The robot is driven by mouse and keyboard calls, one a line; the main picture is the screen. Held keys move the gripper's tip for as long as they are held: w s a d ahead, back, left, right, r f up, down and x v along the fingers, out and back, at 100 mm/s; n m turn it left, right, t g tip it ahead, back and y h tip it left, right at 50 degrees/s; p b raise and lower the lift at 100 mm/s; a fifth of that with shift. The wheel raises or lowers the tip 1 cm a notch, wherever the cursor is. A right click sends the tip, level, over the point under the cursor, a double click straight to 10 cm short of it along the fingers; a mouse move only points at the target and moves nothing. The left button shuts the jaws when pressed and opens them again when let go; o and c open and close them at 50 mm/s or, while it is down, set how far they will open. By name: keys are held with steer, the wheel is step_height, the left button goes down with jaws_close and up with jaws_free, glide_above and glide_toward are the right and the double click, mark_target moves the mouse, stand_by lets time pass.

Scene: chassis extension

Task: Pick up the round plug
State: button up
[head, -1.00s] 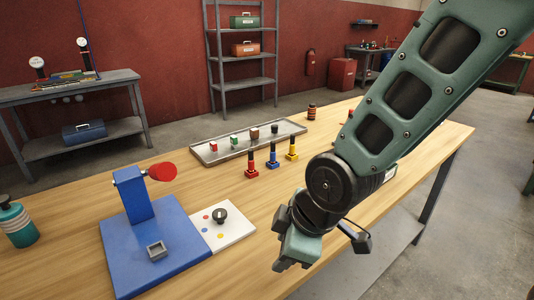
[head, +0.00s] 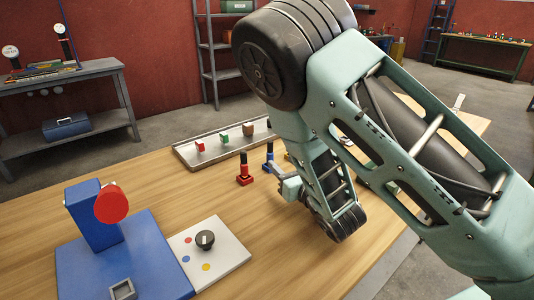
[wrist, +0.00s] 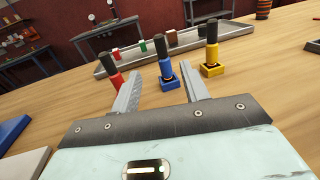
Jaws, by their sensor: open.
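My gripper (wrist: 158,85) is open and empty in the wrist view, with the blue-based peg (wrist: 165,67) showing between and beyond its fingers. The red-based peg (wrist: 116,76) is to the left and the yellow-based peg (wrist: 211,55) to the right. All three stand upright with black tops. The metal tray (wrist: 100,70) behind them holds small pieces: red (head: 200,146), green (head: 224,138) and brown (head: 248,130). None of these is clearly a round plug. A dark piece seen earlier at the tray's right end is hidden by my arm in the head view.
A blue stand (head: 92,215) with a red disc (head: 111,204) is on the table's left. A white panel (head: 225,262) with a black knob (head: 205,240) sits beside it. A striped cylinder (wrist: 263,8) stands beyond the tray. Bare wood lies in front of the pegs.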

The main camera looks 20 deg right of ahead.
mark_target(272, 152)
steer(key=shift+w+a+f+p, duration=0.15)
steer(key=shift+w+p, duration=0.1)
steer(key=shift+w, duration=0.95)
steer(key=shift+w+a+r+p, duration=0.1)
steer(key=shift+w+a+p, duration=0.15)
steer(key=shift+w, duration=0.9)
steer(key=shift+w+a+f+p, duration=0.1)
steer(key=shift+w+p, duration=0.15)
steer(key=shift+w, duration=0.95)
jaws_close()
